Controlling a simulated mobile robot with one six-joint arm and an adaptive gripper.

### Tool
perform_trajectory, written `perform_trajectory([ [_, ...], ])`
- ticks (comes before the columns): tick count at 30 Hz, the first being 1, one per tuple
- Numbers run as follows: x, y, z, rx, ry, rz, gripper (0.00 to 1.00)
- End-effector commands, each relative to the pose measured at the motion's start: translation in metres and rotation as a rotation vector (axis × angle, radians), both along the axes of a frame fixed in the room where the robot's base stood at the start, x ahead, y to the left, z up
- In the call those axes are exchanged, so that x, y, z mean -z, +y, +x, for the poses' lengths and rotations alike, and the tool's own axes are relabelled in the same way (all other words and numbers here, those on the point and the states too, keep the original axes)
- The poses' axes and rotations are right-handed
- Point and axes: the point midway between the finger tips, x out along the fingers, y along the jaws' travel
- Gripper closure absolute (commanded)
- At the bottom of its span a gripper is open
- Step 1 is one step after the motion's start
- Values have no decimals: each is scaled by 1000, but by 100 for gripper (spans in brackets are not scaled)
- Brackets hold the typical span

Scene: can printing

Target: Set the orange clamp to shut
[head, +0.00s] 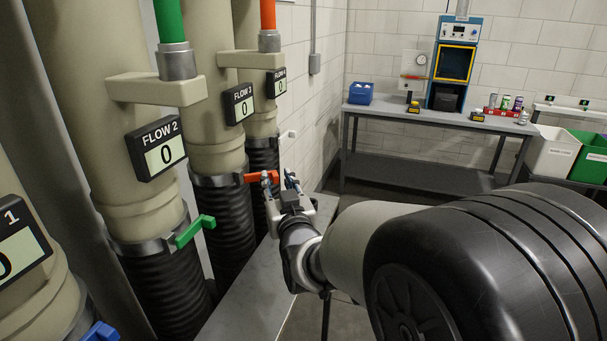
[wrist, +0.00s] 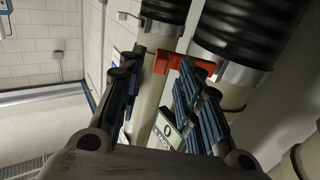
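The orange clamp (head: 258,177) is a lever on the metal band around the FLOW 3 pipe. It sticks out to the right from the band in the head view. In the wrist view the orange clamp (wrist: 187,64) shows at the fingertips, its bent end lying between them. My gripper (head: 281,181) is at the lever's outer end. In the wrist view my gripper (wrist: 160,75) has its fingers spread apart. Whether a finger touches the lever I cannot tell. The FLOW 3 display (head: 239,104) reads 0.
A green clamp (head: 195,231) sticks out from the FLOW 2 pipe nearer me, and a blue clamp (head: 101,332) is at the bottom left. A white clamp (head: 288,135) is behind the orange one. A grey ledge (head: 243,307) runs below the pipes. A workbench (head: 420,119) stands far back.

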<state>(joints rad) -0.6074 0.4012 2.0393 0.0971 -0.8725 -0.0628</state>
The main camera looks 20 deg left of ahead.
Motion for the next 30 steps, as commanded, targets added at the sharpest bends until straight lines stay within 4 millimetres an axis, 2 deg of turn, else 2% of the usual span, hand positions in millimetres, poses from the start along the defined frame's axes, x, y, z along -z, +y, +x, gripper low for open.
perform_trajectory([
  [4, 0, 5, 8, 0, 0, 0, 68],
  [13, 0, 5, 10, 1, 0, 0, 68],
  [27, 0, 5, 9, 0, 0, 0, 100],
  [30, 0, 5, 9, 0, 0, 0, 100],
])
